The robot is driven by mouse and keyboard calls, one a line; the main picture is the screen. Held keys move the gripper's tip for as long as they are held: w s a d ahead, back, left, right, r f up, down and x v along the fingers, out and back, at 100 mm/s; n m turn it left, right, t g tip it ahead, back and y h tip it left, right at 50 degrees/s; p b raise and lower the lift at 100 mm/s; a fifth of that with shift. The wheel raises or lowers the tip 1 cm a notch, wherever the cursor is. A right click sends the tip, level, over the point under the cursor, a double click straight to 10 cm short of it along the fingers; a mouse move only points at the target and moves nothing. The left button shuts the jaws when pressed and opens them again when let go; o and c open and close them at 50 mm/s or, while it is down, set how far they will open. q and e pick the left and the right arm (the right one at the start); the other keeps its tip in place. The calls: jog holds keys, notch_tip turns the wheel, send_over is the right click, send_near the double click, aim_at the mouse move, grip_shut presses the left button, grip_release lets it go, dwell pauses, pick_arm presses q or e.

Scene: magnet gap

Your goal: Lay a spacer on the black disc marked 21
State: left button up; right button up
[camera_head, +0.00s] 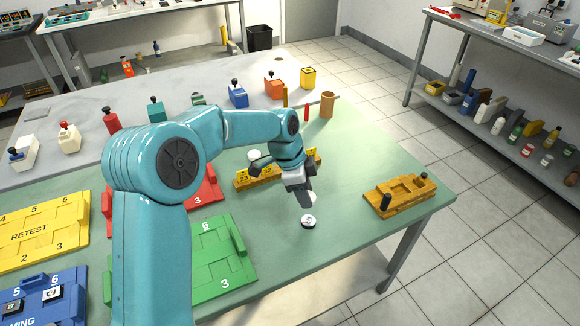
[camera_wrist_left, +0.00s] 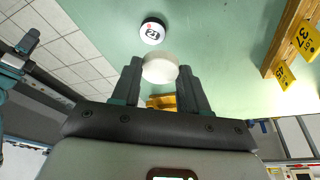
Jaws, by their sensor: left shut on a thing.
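The black disc (camera_head: 308,222) with a white marked top lies on the green table top, and its 21 shows in the left wrist view (camera_wrist_left: 152,31). My left gripper (camera_head: 308,198) is above the table, just behind the disc in the head view. It is shut on a round white spacer (camera_wrist_left: 160,68), which sits between the two fingertips. In the head view only part of the spacer (camera_head: 312,196) shows beside the fingers.
A wooden rail with yellow number tags (camera_head: 245,180) stands behind my left gripper, with a pale round piece (camera_head: 254,155) near it. A wooden holder (camera_head: 400,195) is at the right table edge. A green tray (camera_head: 222,262) lies left. Table around the disc is clear.

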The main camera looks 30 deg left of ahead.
aim_at(310, 221)
pick_arm(q)
jog(key=shift+s+d+f+m, duration=0.3)
jog(key=shift+d, duration=0.35)
jog(key=shift+s+d, duration=0.15)
jog(key=shift+d, duration=0.1)
jog(key=shift+s+r, duration=0.1)
jog(key=shift+a, duration=0.2)
jog(key=shift+w, duration=0.2)
jog(key=shift+s+f+b, duration=0.2)
jog(key=shift+f+b, duration=0.05)
jog(key=shift+b, duration=0.05)
jog(key=shift+w+f+b, duration=0.2)
jog(key=shift+f+b, duration=0.5)
jog(key=shift+f, duration=0.35)
jog(key=shift+s+f+b, duration=0.1)
jog(key=shift+f+b, duration=0.5)
jog(key=shift+f, duration=0.05)
jog(key=shift+f+b, duration=0.65)
jog(key=shift+f, duration=0.3)
pick_arm(e)
jog(key=shift+s+d+f, duration=0.1)
jog(key=shift+s+f, duration=0.05)
jog(key=shift+f, duration=1.05)
jog(key=shift+s+d+f, duration=0.1)
jog(key=shift+s+f, duration=0.05)
jog(key=shift+f, duration=1.05)
pick_arm(q)
jog(key=shift+f, duration=0.2)
pick_arm(e)
jog(key=shift+f, duration=0.15)
